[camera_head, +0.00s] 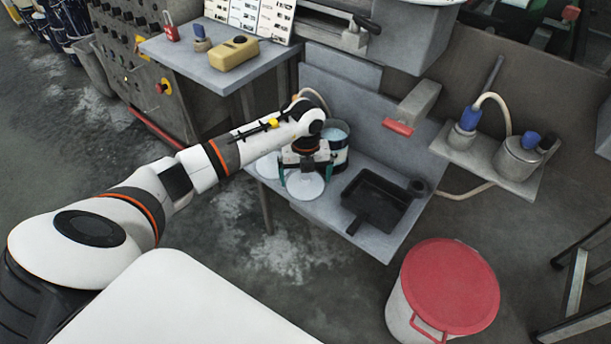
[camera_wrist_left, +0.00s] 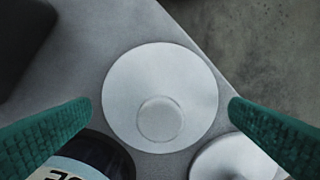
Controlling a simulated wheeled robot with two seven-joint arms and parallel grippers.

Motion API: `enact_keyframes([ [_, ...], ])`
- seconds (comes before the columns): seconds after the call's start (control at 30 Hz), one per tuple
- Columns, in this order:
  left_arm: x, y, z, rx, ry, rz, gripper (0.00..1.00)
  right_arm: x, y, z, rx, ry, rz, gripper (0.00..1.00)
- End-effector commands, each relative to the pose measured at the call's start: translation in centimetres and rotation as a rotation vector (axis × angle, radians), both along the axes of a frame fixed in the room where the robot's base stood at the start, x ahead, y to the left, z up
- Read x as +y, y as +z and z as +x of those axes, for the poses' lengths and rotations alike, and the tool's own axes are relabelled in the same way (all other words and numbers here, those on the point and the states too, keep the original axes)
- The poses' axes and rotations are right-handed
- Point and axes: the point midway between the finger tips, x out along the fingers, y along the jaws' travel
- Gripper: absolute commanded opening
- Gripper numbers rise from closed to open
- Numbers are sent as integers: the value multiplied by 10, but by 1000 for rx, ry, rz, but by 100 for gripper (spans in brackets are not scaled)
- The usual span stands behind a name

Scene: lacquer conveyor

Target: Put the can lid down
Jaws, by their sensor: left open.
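A round pale can lid (camera_head: 306,188) lies flat on the grey bench, near its front edge. The lid also shows in the left wrist view (camera_wrist_left: 158,70), with a raised ring on its lower half. My left gripper (camera_head: 306,177) is over the lid with its green fingers spread. In the left wrist view the fingers (camera_wrist_left: 161,104) stand on either side of the lid, apart from its rim. An open can (camera_head: 341,158) with pale contents stands just behind, partly hidden by my gripper; its labelled side shows in the wrist view (camera_wrist_left: 82,160). My right gripper is out of view.
A second pale disc (camera_wrist_left: 236,160) lies beside the lid, partly cut off in the wrist view. A black tray (camera_head: 372,203) is to the right on the bench (camera_head: 330,212). A red-lidded bucket (camera_head: 450,285) stands on the floor in front.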

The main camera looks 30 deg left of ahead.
Motion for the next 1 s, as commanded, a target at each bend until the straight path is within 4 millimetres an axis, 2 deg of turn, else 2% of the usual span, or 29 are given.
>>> enact_keyframes([
  [0.03,0,12,1,-6,0,0,100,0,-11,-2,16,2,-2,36],
  [0.3,1,71,1,-6,-1,1,100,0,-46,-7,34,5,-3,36],
  [0.5,0,102,1,-3,0,1,100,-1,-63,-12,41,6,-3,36],
  [0.7,0,114,0,-1,0,1,100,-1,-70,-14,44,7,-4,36],
  [1.0,0,114,0,-1,0,1,100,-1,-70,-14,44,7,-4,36],
])
